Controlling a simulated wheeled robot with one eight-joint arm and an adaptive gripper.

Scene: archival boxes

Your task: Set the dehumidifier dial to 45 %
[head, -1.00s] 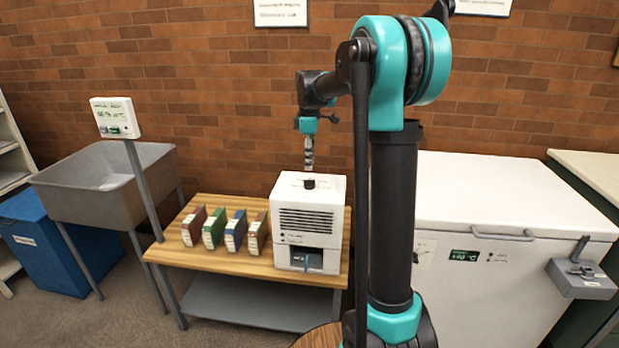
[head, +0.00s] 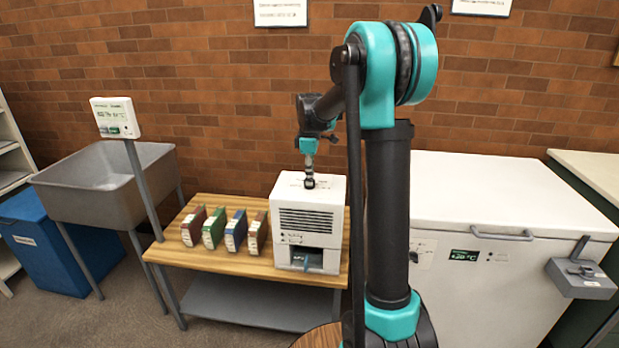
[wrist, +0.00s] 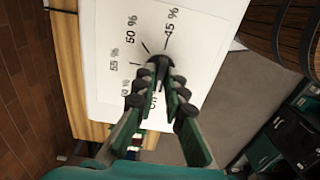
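The dehumidifier (head: 313,218) is a white box with a dark front grille, standing on the right of the wooden table. Its black dial (wrist: 159,66) is on the top face, with printed marks around it: 45 % (wrist: 172,22), 50 % (wrist: 131,30), 55 % and an off mark partly hidden. My gripper (wrist: 163,80) points down at the dial, its two fingers converging at the knob's sides. It shows at the top of the box in the head view (head: 309,183). Whether the fingers press on the knob is unclear. The dial's pointer direction cannot be made out.
Several coloured archival boxes (head: 225,231) stand left of the dehumidifier on the wooden table (head: 196,260). A grey sink (head: 100,185) and a display on a post (head: 115,117) are further left. A white chest freezer (head: 500,190) stands to the right, beyond my arm.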

